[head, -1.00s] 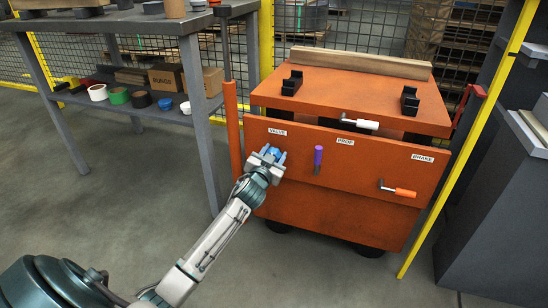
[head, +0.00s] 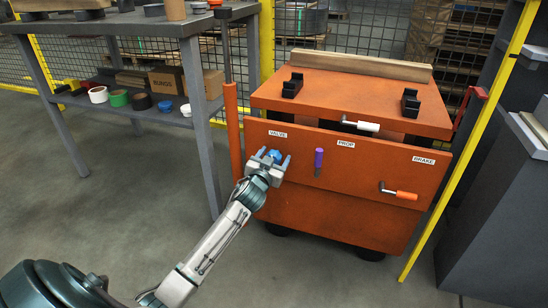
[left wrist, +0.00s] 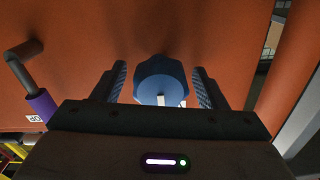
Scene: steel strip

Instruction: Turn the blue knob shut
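The blue knob (head: 274,155) is on the orange front panel, under the VALVE label (head: 277,133). My left gripper (head: 274,157) is at the knob with its fingers spread on either side. In the left wrist view the blue knob (left wrist: 160,80) sits between the two fingers of my left gripper (left wrist: 160,88), with a gap visible on each side. A pale mark shows on the knob's lower part. My left gripper is open and holds nothing. My right gripper is not in view.
A purple handle (head: 318,158) under the PROP label is close to the right of the gripper. An orange-tipped brake handle (head: 406,195) is farther right. A grey workbench (head: 200,130) stands to the left. The floor before the orange cart (head: 330,215) is clear.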

